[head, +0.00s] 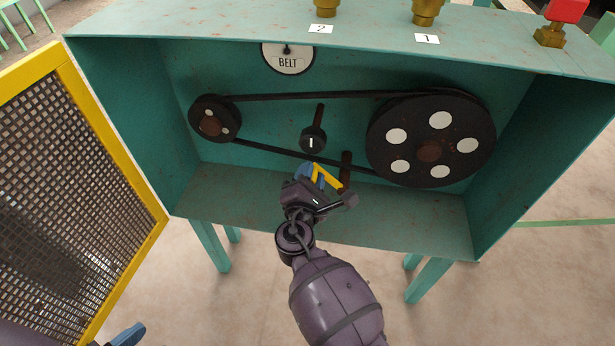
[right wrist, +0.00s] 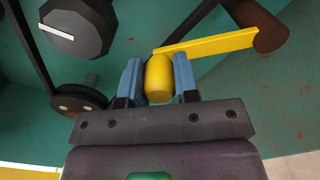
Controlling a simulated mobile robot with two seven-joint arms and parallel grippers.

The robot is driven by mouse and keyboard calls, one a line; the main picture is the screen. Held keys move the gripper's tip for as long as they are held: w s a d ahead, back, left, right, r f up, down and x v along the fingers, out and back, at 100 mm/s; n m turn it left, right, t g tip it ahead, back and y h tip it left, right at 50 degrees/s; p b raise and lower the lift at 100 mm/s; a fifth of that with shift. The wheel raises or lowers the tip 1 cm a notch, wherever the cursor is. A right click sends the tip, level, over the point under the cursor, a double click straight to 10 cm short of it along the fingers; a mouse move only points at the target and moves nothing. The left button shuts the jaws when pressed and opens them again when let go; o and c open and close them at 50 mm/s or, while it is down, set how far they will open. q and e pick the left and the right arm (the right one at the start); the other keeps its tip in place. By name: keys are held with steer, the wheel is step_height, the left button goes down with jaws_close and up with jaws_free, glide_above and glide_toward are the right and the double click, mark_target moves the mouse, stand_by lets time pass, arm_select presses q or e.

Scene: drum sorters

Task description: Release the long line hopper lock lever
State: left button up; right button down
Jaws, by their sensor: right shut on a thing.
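A yellow lever (head: 329,179) sits low inside the green cabinet, below the belt. Its flat arm (right wrist: 222,46) joins a brown rusty post (right wrist: 270,38) at one end, and a rounded yellow knob (right wrist: 158,82) is at the other. My right gripper (head: 309,172) is shut on this knob, with a blue finger on each side of it in the right wrist view. No label shows on the lever. Only a blue fingertip of my left gripper (head: 128,335) shows at the bottom left edge, away from the cabinet.
A black belt (head: 310,96) runs between a small pulley (head: 228,107) and a large pulley (head: 383,135). A dark knob (head: 318,142) with a white mark stands above the lever. A yellow-framed mesh door (head: 150,200) stands open at left. A BELT gauge (head: 288,63) is at the back.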

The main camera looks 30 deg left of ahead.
steer(key=shift+r, duration=0.1)
stand_by(0.3)
steer(key=c, duration=0.9)
jaws_free()
steer(key=shift+o, duration=0.2)
steer(key=shift+d, duration=0.1)
